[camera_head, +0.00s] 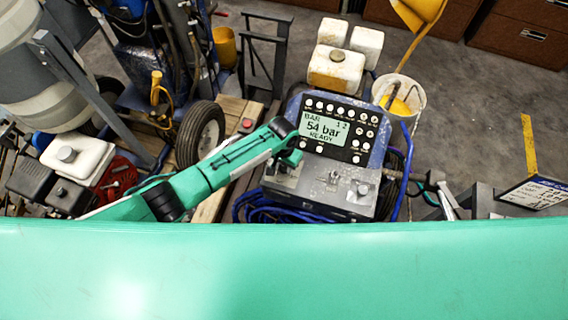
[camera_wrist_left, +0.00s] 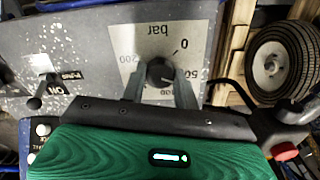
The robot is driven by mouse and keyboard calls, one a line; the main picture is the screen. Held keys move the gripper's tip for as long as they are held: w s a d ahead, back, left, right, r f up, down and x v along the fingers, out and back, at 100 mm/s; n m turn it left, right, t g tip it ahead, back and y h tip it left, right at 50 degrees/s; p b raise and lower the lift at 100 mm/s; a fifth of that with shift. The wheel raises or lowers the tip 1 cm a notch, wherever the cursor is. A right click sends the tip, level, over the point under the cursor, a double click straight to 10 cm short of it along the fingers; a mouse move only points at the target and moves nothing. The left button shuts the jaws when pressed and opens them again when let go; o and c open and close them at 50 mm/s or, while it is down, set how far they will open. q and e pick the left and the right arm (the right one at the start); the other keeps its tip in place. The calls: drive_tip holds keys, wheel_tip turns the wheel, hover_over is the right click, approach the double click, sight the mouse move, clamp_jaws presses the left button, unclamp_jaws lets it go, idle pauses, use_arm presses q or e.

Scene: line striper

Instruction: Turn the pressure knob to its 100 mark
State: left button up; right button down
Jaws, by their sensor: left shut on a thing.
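The pressure knob (camera_wrist_left: 160,72) is a dark round knob on a pale dial plate (camera_wrist_left: 193,42) marked bar, with 0, 50 and 200 legible. Another mark below the knob is partly covered by my gripper. My left gripper (camera_wrist_left: 160,88) is shut on the knob, one finger on each side. In the head view my left gripper (camera_head: 291,159) reaches the left part of the grey panel and hides the knob. The display (camera_head: 323,127) reads 54 bar and READY. My right gripper does not show.
An ON toggle switch (camera_wrist_left: 36,102) sits on the panel beside the dial. A wheel (camera_head: 200,134) stands left of the panel, and blue hose (camera_head: 262,210) coils below it. A white bucket (camera_head: 400,96) and a stained yellow-white canister (camera_head: 334,70) stand behind.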

use_arm(q)
drive_tip(key=m, duration=0.5)
drive_tip(key=shift+m, duration=0.3)
drive_tip(key=m, duration=0.5)
drive_tip(key=shift+b, duration=0.3)
drive_tip(key=o, duration=1)
drive_tip(key=shift+c, duration=0.2)
drive_tip(key=shift+r, duration=0.1)
wheel_tip(320, 180, up, 14)
drive_tip(key=b, duration=0.3)
drive_tip(key=shift+w, duration=0.2)
